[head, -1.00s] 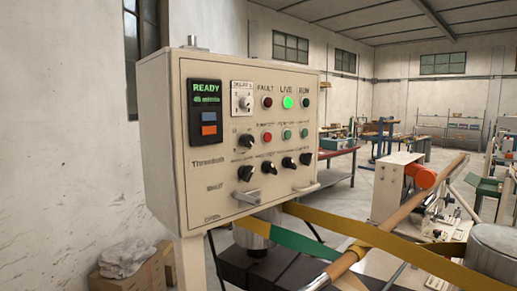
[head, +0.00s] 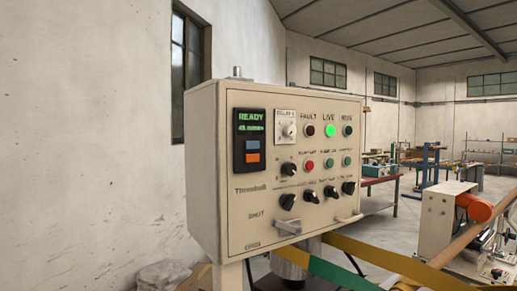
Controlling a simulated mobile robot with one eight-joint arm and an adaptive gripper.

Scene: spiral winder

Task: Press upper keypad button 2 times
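The control box (head: 240,215) is a beige cabinet on a post, in the middle of the head view. Its keypad module at the upper left has a dark screen (head: 250,120) with green text reading READY. Below the screen are two keypad buttons, a blue-grey upper button (head: 252,146) and an orange lower button (head: 252,157). Both are unobstructed. My gripper is not in view, so its position and state do not show.
The panel also carries a lit green LIVE lamp (head: 329,131), a red button (head: 309,165), several black knobs and two handles near its lower edge. Yellow and green belts (head: 335,272) run below it. A machine with an orange roller (head: 474,207) stands at right.

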